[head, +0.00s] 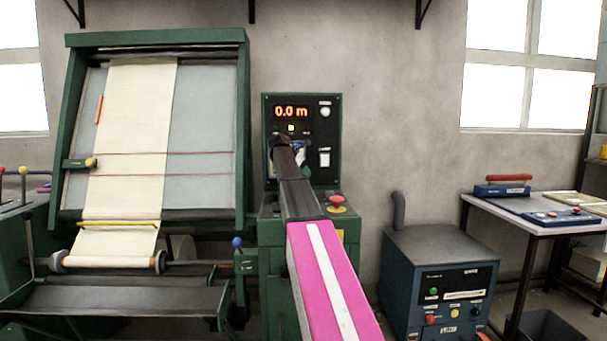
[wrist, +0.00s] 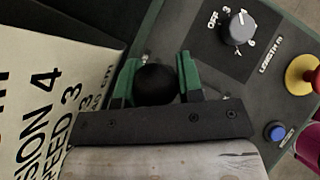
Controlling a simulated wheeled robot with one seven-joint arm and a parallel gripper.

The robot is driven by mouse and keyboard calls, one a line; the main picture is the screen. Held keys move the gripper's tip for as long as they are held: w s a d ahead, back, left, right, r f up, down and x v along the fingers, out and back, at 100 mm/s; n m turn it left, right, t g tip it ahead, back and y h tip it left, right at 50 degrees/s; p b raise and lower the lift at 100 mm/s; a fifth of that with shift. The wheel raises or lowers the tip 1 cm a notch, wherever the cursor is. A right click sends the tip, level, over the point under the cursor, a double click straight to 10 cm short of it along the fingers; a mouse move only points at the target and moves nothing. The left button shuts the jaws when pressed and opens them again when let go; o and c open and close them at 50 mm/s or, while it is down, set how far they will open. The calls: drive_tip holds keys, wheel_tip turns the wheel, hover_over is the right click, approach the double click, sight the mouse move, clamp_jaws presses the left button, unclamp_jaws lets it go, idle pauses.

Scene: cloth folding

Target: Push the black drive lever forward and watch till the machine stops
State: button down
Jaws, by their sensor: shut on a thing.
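The black drive lever's round black knob (wrist: 157,85) sits between the two green fingers of my gripper (wrist: 157,72) in the wrist view. The fingers are shut on it. In the head view my arm reaches up to the control panel (head: 328,175), and its dark end hides the lever. The green machine (head: 242,150) stands at the left with a cream cloth (head: 135,130) running down its sloped board onto a roller. The panel's red display (head: 291,112) reads 0.0 m.
A red stop button (head: 337,201) on a yellow base sits beside my arm. A grey dial (wrist: 240,28) and a blue button (wrist: 275,132) show in the wrist view. A blue cabinet (head: 440,250) and a white table (head: 490,210) stand at the right.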

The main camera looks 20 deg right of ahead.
drive_tip(key=shift+w, duration=0.1)
drive_tip(key=c, duration=0.8)
unclamp_jaws()
drive_tip(key=shift+a, duration=0.1)
drive_tip(key=v, duration=1)
drive_tip(key=shift+a+r, duration=0.2)
drive_tip(key=shift+r, duration=0.05)
drive_tip(key=shift+s, duration=0.2)
